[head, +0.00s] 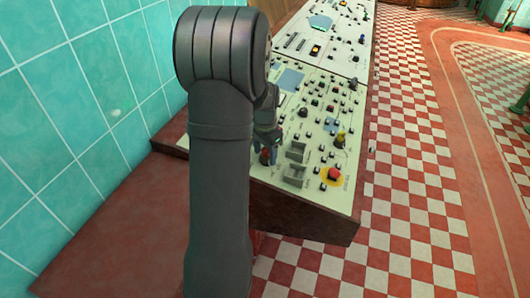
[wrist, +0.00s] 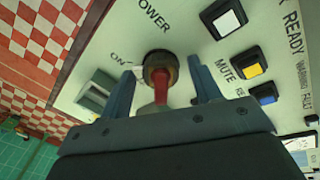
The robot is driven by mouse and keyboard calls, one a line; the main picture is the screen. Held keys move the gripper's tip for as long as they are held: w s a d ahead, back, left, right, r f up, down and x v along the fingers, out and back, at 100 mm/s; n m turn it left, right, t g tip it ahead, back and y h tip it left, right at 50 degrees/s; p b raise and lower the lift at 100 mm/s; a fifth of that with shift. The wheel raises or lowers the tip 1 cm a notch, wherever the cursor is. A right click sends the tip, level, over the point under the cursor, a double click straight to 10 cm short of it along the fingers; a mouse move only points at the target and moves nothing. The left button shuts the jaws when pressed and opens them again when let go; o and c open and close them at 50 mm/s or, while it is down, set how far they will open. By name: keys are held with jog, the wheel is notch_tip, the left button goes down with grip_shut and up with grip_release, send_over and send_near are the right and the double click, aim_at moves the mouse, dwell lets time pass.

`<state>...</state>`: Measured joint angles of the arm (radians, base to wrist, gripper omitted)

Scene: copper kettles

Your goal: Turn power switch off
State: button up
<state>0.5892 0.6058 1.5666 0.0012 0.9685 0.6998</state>
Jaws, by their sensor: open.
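The power switch (wrist: 166,78) shows in the wrist view as a red lever on a dark round base with a brassy rim. The word POWER is printed above it and ON to its left. The lever extends from the base toward my gripper's palm. Whether it stands at on or off I cannot tell. My gripper (wrist: 160,68) is open, with one blue-grey finger on each side of the lever. Gaps show between lever and fingers. In the head view my gripper (head: 267,138) is low over the near left part of the control panel (head: 318,120), partly hidden by my arm.
White, yellow and blue square buttons (wrist: 228,22) lie right of the switch, and a grey rocker (wrist: 96,90) lies left. In the head view a red mushroom button on yellow (head: 334,174) is at the near right. A tiled wall (head: 90,90) stands left.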

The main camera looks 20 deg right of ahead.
jog(key=c, duration=1)
jog(key=shift+n, duration=0.8)
jog(key=shift+s+n, duration=0.1)
jog(key=shift+n, duration=1.3)
jog(key=shift+d+n, duration=0.1)
jog(key=shift+n, duration=2.3)
jog(key=o, duration=1)
